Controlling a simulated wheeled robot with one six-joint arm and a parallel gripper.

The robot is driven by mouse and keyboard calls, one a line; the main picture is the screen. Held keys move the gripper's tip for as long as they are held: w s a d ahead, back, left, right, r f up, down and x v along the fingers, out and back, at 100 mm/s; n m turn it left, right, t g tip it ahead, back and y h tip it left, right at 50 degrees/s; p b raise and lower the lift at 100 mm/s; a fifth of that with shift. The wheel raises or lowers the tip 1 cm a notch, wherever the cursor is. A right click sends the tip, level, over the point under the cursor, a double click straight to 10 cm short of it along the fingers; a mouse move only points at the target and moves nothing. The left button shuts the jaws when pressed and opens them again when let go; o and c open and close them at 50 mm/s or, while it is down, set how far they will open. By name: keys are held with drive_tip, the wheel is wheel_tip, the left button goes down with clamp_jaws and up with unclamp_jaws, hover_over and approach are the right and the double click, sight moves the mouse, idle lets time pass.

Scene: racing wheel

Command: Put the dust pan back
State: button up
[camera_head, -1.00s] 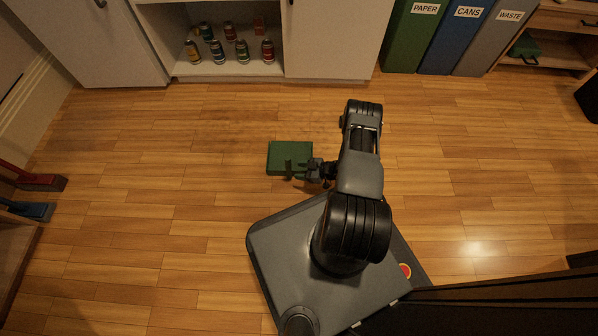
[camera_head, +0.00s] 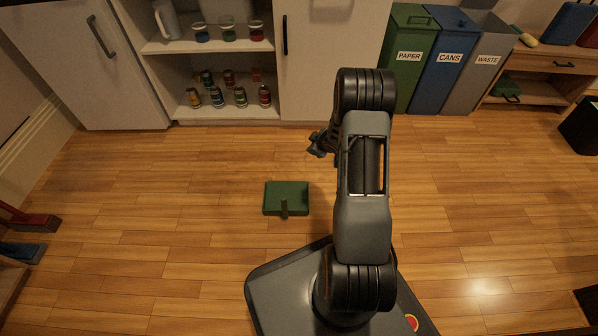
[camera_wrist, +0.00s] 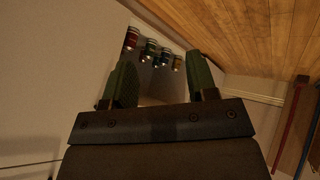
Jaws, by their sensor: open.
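A green dust pan (camera_head: 286,197) lies on the wooden floor in front of my base, its short handle pointing toward me. My gripper (camera_head: 316,146) is raised above the floor, beyond the dust pan and a little to its right, apart from it. In the wrist view my gripper (camera_wrist: 160,85) has its two green-padded fingers spread with nothing between them. The dust pan is not visible in the wrist view. Another green item (camera_head: 506,88) sits on the wooden shelf unit at the right; it is too small to identify.
An open white cabinet (camera_head: 222,113) holds several jars and cans. Paper (camera_head: 409,75), cans (camera_head: 447,76) and waste (camera_head: 484,77) bins stand at the back right. Red (camera_head: 33,222) and blue (camera_head: 22,251) items are at the left edge. The floor around the dust pan is clear.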

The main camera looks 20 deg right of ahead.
drive_tip(key=s+a+r+m+g+h, duration=0.15)
drive_tip(key=s+a+r, duration=0.25)
drive_tip(key=r, duration=0.5)
drive_tip(key=s+a+r+m+g+h, duration=0.1)
drive_tip(key=s+a+r+m+h, duration=0.2)
drive_tip(key=r, duration=0.6)
drive_tip(key=s+a+r+m+g+y, duration=0.1)
drive_tip(key=s+a+r+y, duration=0.1)
drive_tip(key=s+a, duration=0.3)
drive_tip(key=s+a+r+m+g+y, duration=0.2)
drive_tip(key=s+a, duration=0.4)
drive_tip(key=s, duration=0.7)
drive_tip(key=shift+a+r, duration=0.2)
drive_tip(key=shift+r, duration=0.7)
drive_tip(key=shift+w+r, duration=0.1)
